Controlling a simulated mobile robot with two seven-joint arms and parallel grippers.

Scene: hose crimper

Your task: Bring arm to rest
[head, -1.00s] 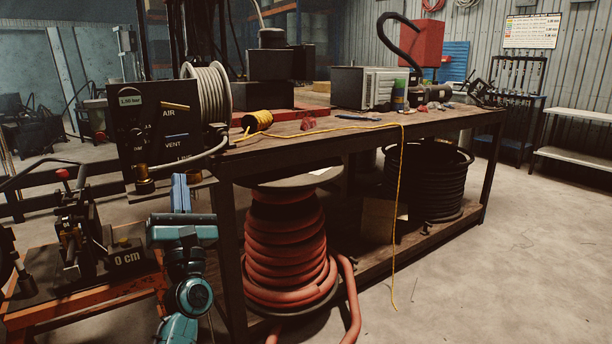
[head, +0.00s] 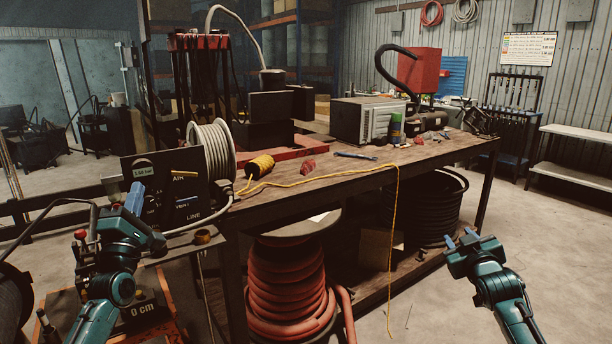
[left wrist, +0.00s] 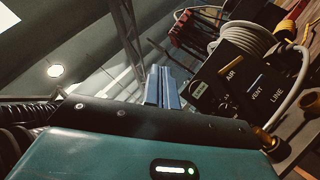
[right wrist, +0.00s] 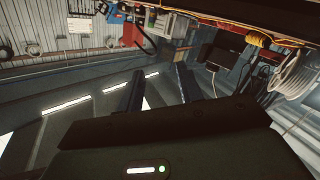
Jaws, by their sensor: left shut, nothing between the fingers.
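My left gripper (head: 134,198) is raised at the left, in front of the black AIR/VENT/LINE panel (head: 165,190). Its blue fingers point up and are closed together with nothing between them; the left wrist view shows them side by side (left wrist: 160,86). My right gripper (head: 461,238) is held up at the right, in front of the bench's right end and above the floor. Its two fingers stand apart with nothing between them, as the right wrist view also shows (right wrist: 160,88).
A wooden bench (head: 330,188) carries a hose reel (head: 212,150), yellow cord (head: 260,166) and a grey box (head: 370,121). A red hose coil (head: 287,285) stands below. A 0 cm block (head: 140,310) is near my left arm.

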